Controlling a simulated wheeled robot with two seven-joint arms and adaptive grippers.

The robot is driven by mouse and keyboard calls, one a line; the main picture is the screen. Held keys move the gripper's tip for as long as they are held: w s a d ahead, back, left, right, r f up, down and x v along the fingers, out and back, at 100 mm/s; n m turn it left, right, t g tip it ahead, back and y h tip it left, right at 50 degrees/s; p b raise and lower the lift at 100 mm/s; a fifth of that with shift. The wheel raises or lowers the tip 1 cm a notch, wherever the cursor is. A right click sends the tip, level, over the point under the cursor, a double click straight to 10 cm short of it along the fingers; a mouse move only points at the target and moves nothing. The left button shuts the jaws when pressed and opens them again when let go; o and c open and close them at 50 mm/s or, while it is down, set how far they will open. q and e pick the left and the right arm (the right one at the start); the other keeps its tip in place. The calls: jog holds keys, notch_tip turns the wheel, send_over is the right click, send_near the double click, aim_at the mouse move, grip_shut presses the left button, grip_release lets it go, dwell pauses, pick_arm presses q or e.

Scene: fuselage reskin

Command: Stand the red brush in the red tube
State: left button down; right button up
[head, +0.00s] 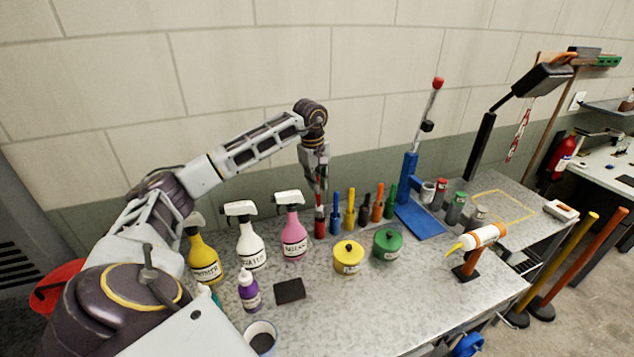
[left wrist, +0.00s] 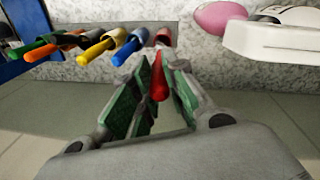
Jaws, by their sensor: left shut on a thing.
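My left gripper (head: 318,186) points down above the row of tubes and is shut on the red brush. In the left wrist view the red brush (left wrist: 158,78) shows as a red handle between the green-padded fingers of my left gripper (left wrist: 157,88). The red tube (head: 320,228) stands upright on the bench, directly below the gripper. It also shows in the left wrist view (left wrist: 163,37). The brush's lower end is at the tube's mouth; how far inside it is, I cannot tell. My right gripper is not in view.
To the right of the red tube, several tubes hold brushes, including a blue brush (head: 336,203) and a yellow brush (head: 350,201). A pink spray bottle (head: 293,240) stands close on the left. Yellow (head: 348,262) and green (head: 388,246) tins stand in front.

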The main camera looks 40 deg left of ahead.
pick_arm(q)
jog(key=shift+f+b, duration=1.35)
jog(key=shift+f, duration=1.1)
dwell(0.9)
jog(key=c, duration=0.9)
grip_release()
jog(key=shift+r, duration=0.1)
jog(key=shift+r+p, duration=2.8)
jog(key=shift+r, duration=0.95)
jog(key=shift+r+p, duration=0.4)
jog(key=shift+r, duration=0.75)
jog(key=shift+d, duration=0.1)
